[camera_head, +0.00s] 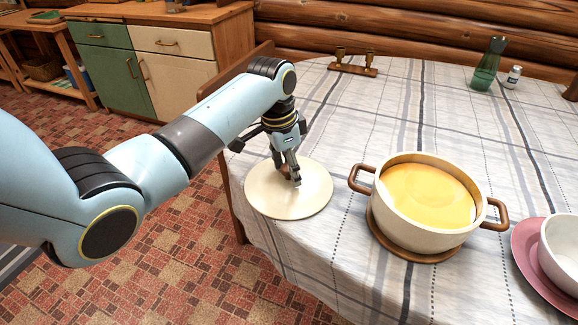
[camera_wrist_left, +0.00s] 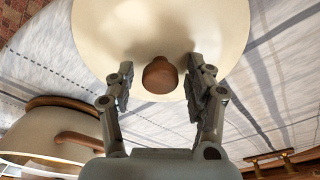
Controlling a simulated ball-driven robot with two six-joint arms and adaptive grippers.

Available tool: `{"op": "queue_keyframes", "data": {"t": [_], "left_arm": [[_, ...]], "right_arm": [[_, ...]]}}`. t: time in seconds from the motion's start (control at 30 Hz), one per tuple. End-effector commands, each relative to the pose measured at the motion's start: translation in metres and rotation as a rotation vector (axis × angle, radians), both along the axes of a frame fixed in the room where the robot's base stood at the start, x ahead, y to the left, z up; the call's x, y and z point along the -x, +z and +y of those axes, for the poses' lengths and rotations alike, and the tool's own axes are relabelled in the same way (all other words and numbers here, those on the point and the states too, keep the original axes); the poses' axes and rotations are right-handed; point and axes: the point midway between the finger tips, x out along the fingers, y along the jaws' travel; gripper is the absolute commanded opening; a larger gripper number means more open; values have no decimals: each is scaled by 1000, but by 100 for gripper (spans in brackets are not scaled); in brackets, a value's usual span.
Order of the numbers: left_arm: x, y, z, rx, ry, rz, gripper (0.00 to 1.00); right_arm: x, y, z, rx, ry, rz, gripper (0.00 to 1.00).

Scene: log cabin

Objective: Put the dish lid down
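The dish lid (camera_head: 262,197) is a round cream disc with a brown knob. It looks to lie flat, knob up, on the cloth near the table's left edge, left of the pot (camera_head: 420,234). In the left wrist view the lid (camera_wrist_left: 100,35) fills the top, with its knob (camera_wrist_left: 160,76) between my fingers. My left gripper (camera_head: 291,178) is just above the lid. In the wrist view its fingers (camera_wrist_left: 159,84) are open, with a gap on each side of the knob. My right gripper is not in view.
The two-handled pot holds yellow soup and stands on a wooden trivet (camera_head: 384,236). A white bowl (camera_head: 562,252) on a pink plate (camera_head: 527,257) is at the right. A candle holder (camera_head: 353,69), green carafe (camera_head: 487,66) and small jar (camera_head: 512,77) stand at the back. The cloth behind the lid is clear.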

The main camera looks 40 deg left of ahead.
Motion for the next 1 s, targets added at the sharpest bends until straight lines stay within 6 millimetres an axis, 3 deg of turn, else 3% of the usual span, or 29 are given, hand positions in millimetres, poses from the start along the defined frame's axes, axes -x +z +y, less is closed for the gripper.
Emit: {"op": "queue_keyframes", "data": {"t": [0.27, 0.37, 0.7, 1.0], "left_arm": [[0, 4, 0, 0, 0, -2, 54], [1, 18, 2, -1, -1, -3, 54], [10, 91, 7, -1, 0, -4, 54], [15, 121, 10, 0, 1, -1, 54]], "right_arm": [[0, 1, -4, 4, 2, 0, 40], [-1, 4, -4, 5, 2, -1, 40], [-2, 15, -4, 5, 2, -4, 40], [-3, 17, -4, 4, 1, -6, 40]]}}
